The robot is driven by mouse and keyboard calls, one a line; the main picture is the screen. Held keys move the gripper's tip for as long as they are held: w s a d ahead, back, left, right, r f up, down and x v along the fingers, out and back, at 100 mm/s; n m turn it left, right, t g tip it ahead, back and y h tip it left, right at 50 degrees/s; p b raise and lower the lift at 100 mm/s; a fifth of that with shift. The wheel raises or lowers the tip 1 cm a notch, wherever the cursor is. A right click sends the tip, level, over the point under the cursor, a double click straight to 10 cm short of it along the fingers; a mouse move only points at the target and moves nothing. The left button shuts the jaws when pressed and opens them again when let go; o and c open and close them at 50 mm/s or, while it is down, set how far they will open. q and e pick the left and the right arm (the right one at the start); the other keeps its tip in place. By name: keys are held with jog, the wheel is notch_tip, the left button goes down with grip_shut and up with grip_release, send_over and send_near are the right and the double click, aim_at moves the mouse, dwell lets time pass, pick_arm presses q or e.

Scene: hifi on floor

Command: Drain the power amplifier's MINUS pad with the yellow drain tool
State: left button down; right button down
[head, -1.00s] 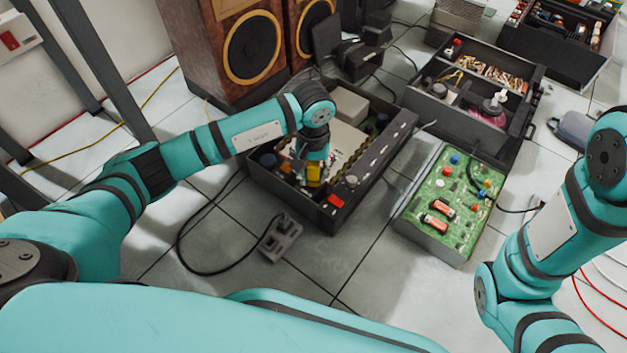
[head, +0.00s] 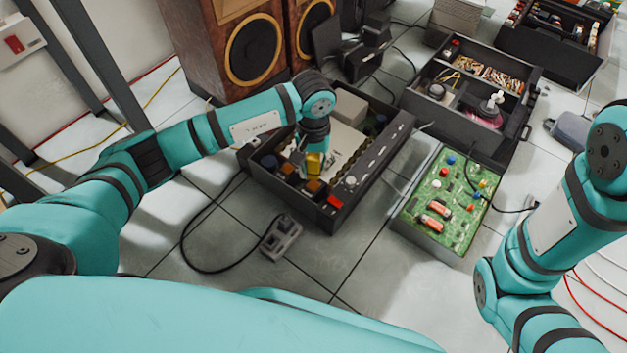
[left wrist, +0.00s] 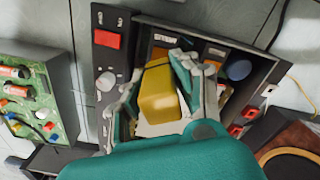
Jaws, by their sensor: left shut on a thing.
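The power amplifier is an open black chassis (head: 397,143) on the floor, with a red switch on its front panel. My left gripper (head: 313,156) is over its inside, shut on the yellow drain tool (head: 314,165). In the left wrist view my left gripper (left wrist: 160,95) has its fingers on both sides of the yellow drain tool (left wrist: 158,97). Orange pads (head: 313,186) lie near the chassis's near wall, just below the tool in the picture. Small white labels beside them are too blurred to read surely. The tool's tip is hidden. My right gripper is out of view.
A green circuit board (head: 447,200) with red cells sits right of the amplifier. A grey power strip (head: 281,238) and black cable lie in front. Speakers (head: 252,48) stand behind. A black parts case (head: 470,90) is at the back right. Floor in front is mostly clear.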

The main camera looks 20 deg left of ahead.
aim_at(313, 156)
pick_arm(q)
jog(key=shift+r+p, duration=1.4)
jog(key=shift+r, duration=0.85)
